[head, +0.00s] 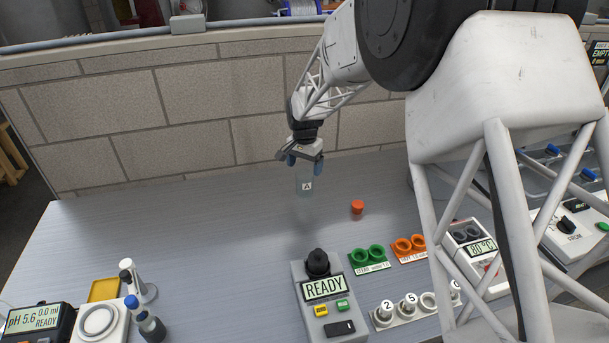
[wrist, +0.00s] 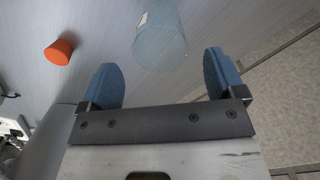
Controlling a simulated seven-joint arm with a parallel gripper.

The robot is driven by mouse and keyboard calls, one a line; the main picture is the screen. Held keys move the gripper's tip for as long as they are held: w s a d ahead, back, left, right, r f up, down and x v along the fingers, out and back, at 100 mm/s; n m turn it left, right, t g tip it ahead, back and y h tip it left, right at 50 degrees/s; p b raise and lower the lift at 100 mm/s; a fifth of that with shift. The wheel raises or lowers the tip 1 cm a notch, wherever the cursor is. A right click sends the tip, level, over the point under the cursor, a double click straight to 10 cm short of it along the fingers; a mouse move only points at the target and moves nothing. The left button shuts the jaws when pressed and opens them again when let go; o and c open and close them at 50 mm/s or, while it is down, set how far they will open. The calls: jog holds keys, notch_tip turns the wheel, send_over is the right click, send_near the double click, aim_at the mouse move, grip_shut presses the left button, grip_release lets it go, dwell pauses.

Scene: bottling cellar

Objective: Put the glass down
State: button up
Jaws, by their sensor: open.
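The glass (head: 305,187), clear and marked with a letter A label, stands upright on the grey bench near the back wall in the head view. It also shows in the wrist view (wrist: 160,45), ahead of the gap between the fingertips. My gripper (head: 305,161) is just above and behind the glass in the head view. Its two blue fingers are spread wide in the wrist view (wrist: 163,75), with nothing held between them. The glass appears apart from both fingers there.
An orange-red cap (head: 357,208) sits right of the glass. In front are a device reading READY (head: 325,290), a green two-ring holder (head: 368,257), an orange holder (head: 408,246) and a numbered rack (head: 405,308). A pH meter (head: 35,322) is at front left. The bench's left middle is clear.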

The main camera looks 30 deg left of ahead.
jog(key=shift+r, duration=2.75)
jog(key=s+d+r, duration=0.3)
jog(key=d+r, duration=0.2)
jog(key=d, duration=0.8)
jog(key=s+d+r+t, duration=0.15)
jog(key=d+r, duration=0.45)
jog(key=d, duration=0.6)
jog(key=s+d+r, duration=0.4)
jog(key=d+r, duration=0.1)
jog(key=d, duration=0.8)
jog(key=s+d+f+t, duration=0.1)
jog(key=s+d+f, duration=0.1)
jog(key=s+d, duration=2.1)
jog(key=shift+s, duration=1.7)
jog(key=shift+d+f, duration=0.1)
